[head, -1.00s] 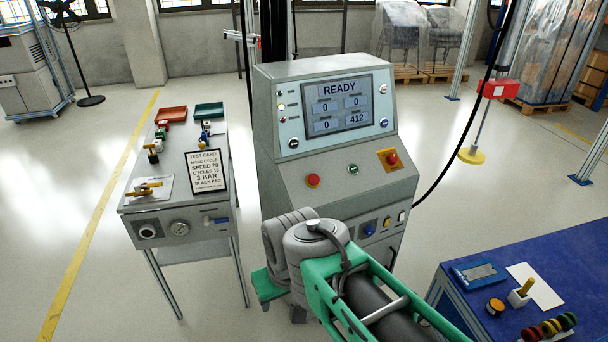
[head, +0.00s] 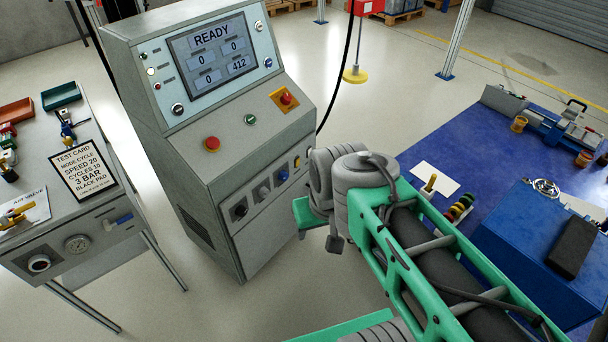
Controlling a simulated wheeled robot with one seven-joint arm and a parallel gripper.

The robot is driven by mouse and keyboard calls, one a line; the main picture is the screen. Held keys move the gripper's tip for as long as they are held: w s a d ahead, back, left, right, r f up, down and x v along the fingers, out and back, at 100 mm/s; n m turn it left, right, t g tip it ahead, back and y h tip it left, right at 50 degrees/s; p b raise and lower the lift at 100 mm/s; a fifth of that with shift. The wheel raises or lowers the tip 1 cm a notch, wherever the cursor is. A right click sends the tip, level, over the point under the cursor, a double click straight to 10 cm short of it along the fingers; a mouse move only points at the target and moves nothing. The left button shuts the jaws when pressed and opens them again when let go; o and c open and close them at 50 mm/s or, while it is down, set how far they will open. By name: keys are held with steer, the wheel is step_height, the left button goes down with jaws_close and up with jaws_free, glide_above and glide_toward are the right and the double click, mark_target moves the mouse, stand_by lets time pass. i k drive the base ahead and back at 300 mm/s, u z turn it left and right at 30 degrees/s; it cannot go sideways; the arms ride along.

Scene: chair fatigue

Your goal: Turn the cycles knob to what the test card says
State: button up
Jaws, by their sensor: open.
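The control console (head: 205,150) has a screen (head: 220,60) showing READY, three zeros and 412. My gripper is not visible; my green arm is right of the console.
The side table (head: 115,205) has a gauge and a valve on its front. A red button (head: 212,144) and another on a yellow plate (head: 285,97) sit on the console slope. A blue bench (head: 465,150) stands at right. Floor in front of the console is clear.

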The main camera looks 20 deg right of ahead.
mark_target(283, 176)
steer(key=u, duration=1)
steer(key=k, duration=0.75)
steer(key=z, duration=0.85)
steer(key=i, duration=0.5)
